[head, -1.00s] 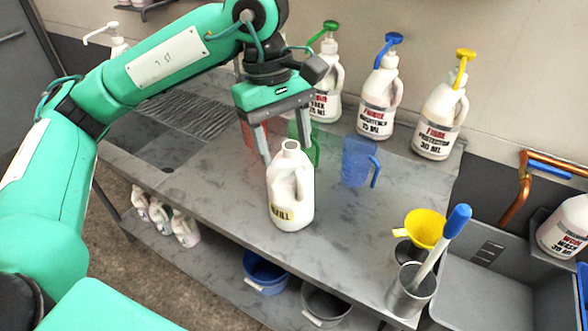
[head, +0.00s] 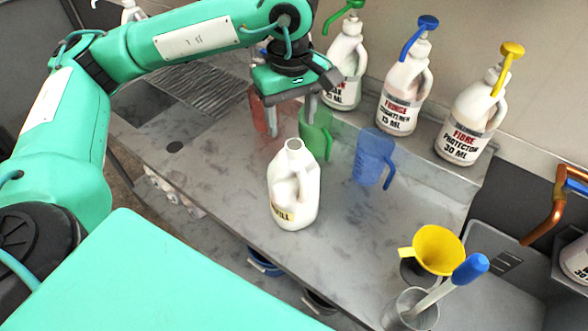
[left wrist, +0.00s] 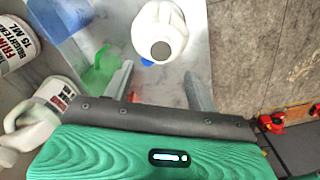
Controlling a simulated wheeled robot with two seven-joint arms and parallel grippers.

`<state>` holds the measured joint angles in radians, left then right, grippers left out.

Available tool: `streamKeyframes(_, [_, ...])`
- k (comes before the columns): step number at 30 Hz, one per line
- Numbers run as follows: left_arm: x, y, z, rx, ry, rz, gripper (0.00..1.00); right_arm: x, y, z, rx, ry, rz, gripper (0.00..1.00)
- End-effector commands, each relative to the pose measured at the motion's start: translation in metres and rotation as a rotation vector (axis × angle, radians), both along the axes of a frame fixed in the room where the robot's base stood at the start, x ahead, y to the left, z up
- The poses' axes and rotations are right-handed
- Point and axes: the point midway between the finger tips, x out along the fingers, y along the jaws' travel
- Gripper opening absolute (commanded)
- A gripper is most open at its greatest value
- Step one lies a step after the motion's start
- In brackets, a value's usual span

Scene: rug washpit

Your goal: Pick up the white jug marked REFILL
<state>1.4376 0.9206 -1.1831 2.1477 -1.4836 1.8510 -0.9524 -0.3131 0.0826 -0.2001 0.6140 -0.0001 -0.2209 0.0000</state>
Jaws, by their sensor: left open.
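The white jug marked REFILL (head: 292,190) stands upright on the grey counter, uncapped, its yellow label partly turned away. It also shows from above in the left wrist view (left wrist: 172,22), beyond the fingertips and roughly between their lines. My left gripper (head: 290,118) is open and empty, pointing down above and behind the jug, apart from it. Its two fingers also show in the left wrist view (left wrist: 160,88). My right gripper is not in view.
Red (head: 262,108), green (head: 316,134) and blue (head: 373,158) measuring jugs stand behind the jug. Pump bottles (head: 404,92) line the wall. A yellow funnel (head: 438,250) and a metal cup (head: 410,310) holding a blue-handled tool stand at front right. Counter left of the jug is clear.

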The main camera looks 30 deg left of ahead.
Motion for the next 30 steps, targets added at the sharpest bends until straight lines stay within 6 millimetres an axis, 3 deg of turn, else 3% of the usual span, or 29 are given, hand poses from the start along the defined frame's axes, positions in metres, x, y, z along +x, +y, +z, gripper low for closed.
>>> streamKeyframes(11, [-0.004,-0.004,-0.03,0.001,0.003,-0.002,0.57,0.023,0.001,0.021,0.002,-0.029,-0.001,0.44])
streamKeyframes(18, [-0.006,-0.007,-0.062,0.0,0.002,-0.001,0.57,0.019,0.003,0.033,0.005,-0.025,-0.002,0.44])
streamKeyframes(26, [-0.005,-0.007,-0.068,-0.001,-0.001,-0.001,0.57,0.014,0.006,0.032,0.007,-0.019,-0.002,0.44])
streamKeyframes(27, [-0.005,-0.007,-0.068,-0.001,-0.001,-0.001,0.55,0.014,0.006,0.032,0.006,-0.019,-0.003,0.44])
streamKeyframes(30, [-0.005,-0.007,-0.068,-0.001,-0.001,-0.001,0.36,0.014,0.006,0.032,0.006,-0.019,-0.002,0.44])
